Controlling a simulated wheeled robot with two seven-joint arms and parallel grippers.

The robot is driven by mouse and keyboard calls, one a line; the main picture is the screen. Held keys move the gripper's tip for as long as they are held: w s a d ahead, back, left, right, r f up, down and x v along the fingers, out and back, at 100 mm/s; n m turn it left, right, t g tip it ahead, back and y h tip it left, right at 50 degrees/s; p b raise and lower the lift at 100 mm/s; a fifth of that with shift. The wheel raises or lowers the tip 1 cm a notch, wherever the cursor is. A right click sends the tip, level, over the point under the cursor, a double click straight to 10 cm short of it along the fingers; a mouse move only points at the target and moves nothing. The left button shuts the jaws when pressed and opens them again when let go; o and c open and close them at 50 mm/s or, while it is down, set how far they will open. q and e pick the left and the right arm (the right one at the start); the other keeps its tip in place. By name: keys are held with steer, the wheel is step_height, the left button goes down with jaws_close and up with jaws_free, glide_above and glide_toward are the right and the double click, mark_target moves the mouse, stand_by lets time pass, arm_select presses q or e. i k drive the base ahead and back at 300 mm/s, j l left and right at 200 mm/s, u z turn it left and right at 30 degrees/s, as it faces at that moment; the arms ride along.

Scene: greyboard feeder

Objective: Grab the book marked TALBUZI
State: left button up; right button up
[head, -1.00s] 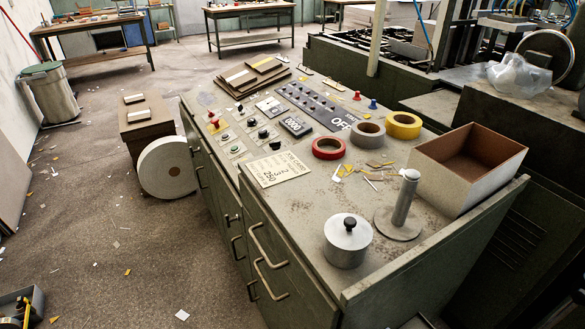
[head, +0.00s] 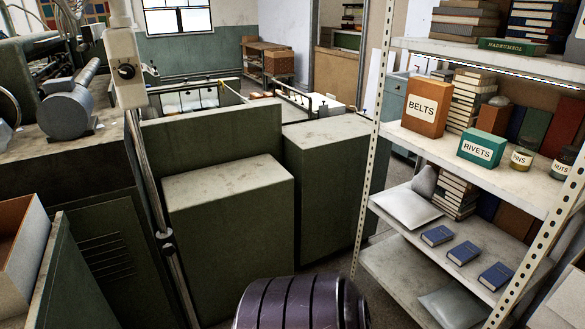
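No book with readable TALBUZI lettering shows. Three small blue books (head: 463,250) lie flat in a row on a lower shelf of the rack at the right; any marks on their covers are too small to read. A green book (head: 513,46) lies on the top shelf with pale spine lettering that looks like a different word. Stacks of books stand on the top shelf (head: 463,22), and more stacks stand on the shelves below. Neither of my grippers is in view.
A grey cushion-like bag (head: 405,207) lies left of the blue books. Green cabinets (head: 230,225) and a thin pole (head: 160,190) stand left.

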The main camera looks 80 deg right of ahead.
mark_target(434, 236)
steer(key=z, duration=0.45)
steer(key=l+z, duration=0.15)
steer(key=z, duration=0.8)
steer(key=l+z, duration=0.1)
steer(key=z, duration=0.35)
steer(key=l+z, duration=0.1)
steer(key=z, duration=0.35)
steer(key=i+l+z, duration=0.15)
steer(key=z, duration=0.3)
steer(key=i+l+z, duration=0.2)
steer(key=z, duration=0.2)
steer(key=i+l+z, duration=0.2)
steer(key=z, duration=0.25)
steer(key=i+l+z, duration=0.2)
steer(key=i, duration=0.65)
